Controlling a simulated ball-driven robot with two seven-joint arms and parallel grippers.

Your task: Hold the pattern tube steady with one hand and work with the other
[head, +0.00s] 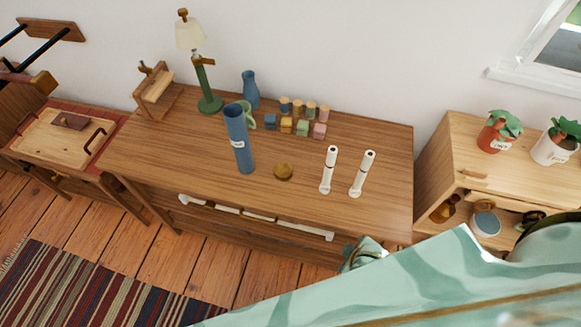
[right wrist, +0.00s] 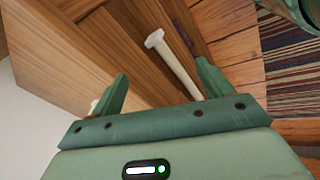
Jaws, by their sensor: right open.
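The pattern tube (head: 241,150) is a tall blue tube with a white label and an open top. It appears to stand upright on the left half of the wooden desk (head: 190,160). A round brass-coloured disc (head: 284,172) lies to its right. Two slim white rolls (head: 327,172) (head: 362,175) with dark ends are further right. My right gripper (head: 362,252) is low by the desk's front right corner, away from the tube and partly hidden by my arm. In the right wrist view its fingers (right wrist: 161,72) are apart and hold nothing. My left gripper is out of view.
A white bar (head: 257,217) runs along the desk front; what appears to be its end shows beyond my fingers in the right wrist view (right wrist: 175,62).

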